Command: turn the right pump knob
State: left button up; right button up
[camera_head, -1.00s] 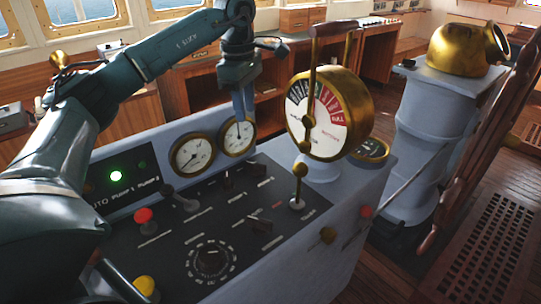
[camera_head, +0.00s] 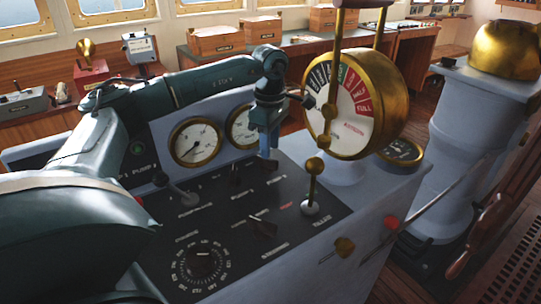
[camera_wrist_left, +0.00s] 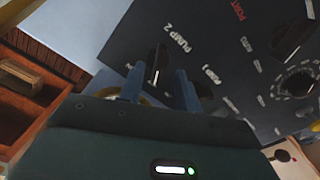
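The right pump knob (camera_wrist_left: 157,63), a black knob by the "PUMP 2" label, shows on the dark panel in the left wrist view. My left gripper (camera_wrist_left: 161,72) is open, with one blue finger on each side of this knob. I cannot tell whether the fingers touch it. In the head view my left gripper (camera_head: 268,152) points down at the back of the panel and hides most of the right knob. The left pump knob (camera_head: 236,175) stands just left of it; in the wrist view this knob (camera_wrist_left: 204,91) is partly behind a finger. My right gripper is not in view.
Two round gauges (camera_head: 195,142) stand behind the panel. A brass-knobbed lever (camera_head: 313,185) and the large brass telegraph dial (camera_head: 350,100) rise close to the right of my gripper.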

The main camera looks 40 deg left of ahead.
aim_at(270, 160)
pick_arm(q)
jog(key=shift+f, duration=1.95)
jog(key=shift+c, duration=0.4)
grip_shut()
